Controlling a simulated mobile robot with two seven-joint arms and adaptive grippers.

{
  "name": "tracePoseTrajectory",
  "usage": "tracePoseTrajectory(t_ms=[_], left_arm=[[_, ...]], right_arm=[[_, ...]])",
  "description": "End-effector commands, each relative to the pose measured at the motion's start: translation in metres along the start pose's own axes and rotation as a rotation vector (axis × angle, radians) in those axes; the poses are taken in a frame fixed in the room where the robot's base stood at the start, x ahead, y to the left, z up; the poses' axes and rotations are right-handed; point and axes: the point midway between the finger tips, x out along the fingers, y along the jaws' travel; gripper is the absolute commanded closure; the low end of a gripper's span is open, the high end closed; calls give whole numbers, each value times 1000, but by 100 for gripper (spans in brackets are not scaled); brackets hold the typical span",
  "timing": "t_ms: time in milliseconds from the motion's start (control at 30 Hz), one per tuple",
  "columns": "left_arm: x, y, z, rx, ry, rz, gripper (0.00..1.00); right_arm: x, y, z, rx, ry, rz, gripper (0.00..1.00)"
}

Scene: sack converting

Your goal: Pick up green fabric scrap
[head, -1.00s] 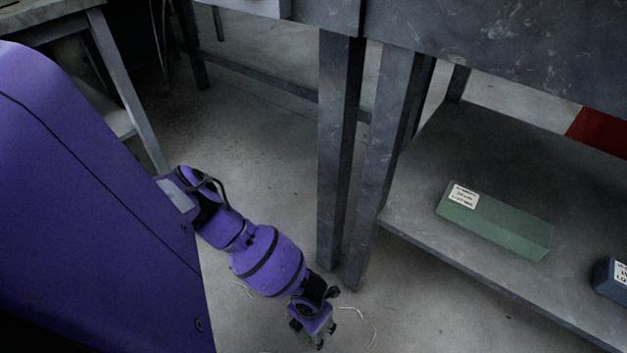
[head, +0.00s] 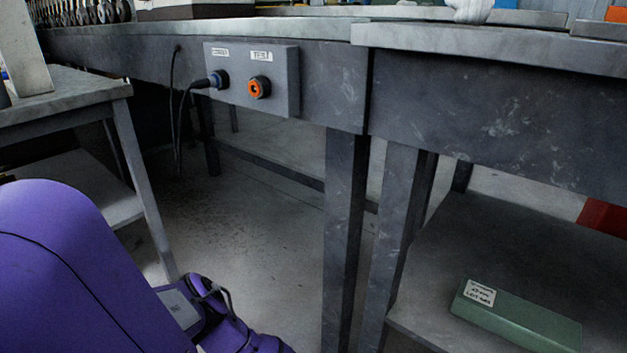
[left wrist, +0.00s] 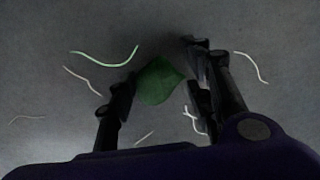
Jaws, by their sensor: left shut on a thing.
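The green fabric scrap (left wrist: 158,88) is a small, dark green, roughly diamond-shaped piece in the left wrist view. It lies between the two dark fingers of my left gripper (left wrist: 160,75), which is shut on it. The floor shows behind the scrap, and I cannot tell how far above it the scrap is. In the head view only part of my purple left arm shows at the bottom, and the gripper is out of frame. My right gripper is in neither view.
Pale thread pieces and a green thread (left wrist: 105,58) lie on the floor around the gripper. In the head view a grey workbench (head: 480,110) with a socket panel (head: 240,78) stands ahead. A labelled green box (head: 520,322) sits on its lower shelf (head: 470,235).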

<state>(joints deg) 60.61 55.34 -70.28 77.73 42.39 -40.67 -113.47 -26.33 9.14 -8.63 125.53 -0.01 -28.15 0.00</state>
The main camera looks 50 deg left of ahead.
Motion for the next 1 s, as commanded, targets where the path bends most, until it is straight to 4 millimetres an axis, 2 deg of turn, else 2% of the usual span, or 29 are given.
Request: tracePoseTrajectory(t_ms=[167,367,633,800,1000], left_arm=[[-7,1,0,0,0,1,70],[-36,0,1,1,-3,0,70],[-100,-3,-50,2,-3,-1,70],[-115,-7,-94,1,0,-2,70],[-127,-8,-126,1,0,0,70]], right_arm=[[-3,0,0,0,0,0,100],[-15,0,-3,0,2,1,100],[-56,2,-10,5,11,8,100],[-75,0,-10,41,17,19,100],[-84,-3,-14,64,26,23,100]])
